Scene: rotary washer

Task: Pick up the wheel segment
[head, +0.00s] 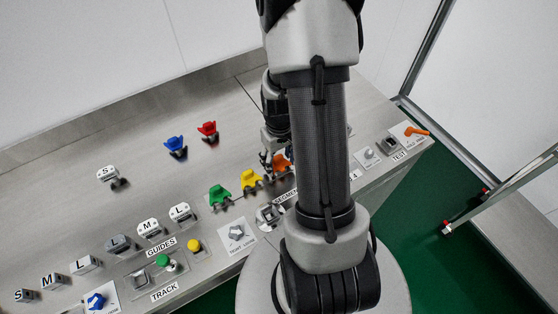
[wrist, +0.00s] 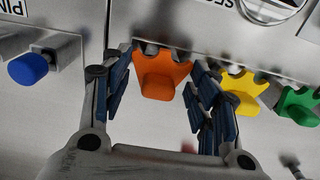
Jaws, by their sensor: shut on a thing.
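Several coloured wheel segments stand on the metal bench. The orange segment (head: 282,164) is the one at my gripper (head: 270,158), partly hidden by my arm in the head view. In the wrist view the orange segment (wrist: 160,75) sits between the two blue-padded fingers of my gripper (wrist: 161,62), which is shut on it. The segment's scalloped edge is at its holder on the bench. A yellow segment (wrist: 241,90) and a green segment (wrist: 298,104) stand to its right there. In the head view the yellow segment (head: 250,180) and green segment (head: 219,195) are to its left.
A red segment (head: 208,131) and a blue segment (head: 176,146) stand farther back on the bench. Lettered guides (head: 150,230), buttons (head: 163,260) and a dial (head: 237,233) line the front left. A blue knob (wrist: 28,68) is close at left in the wrist view.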

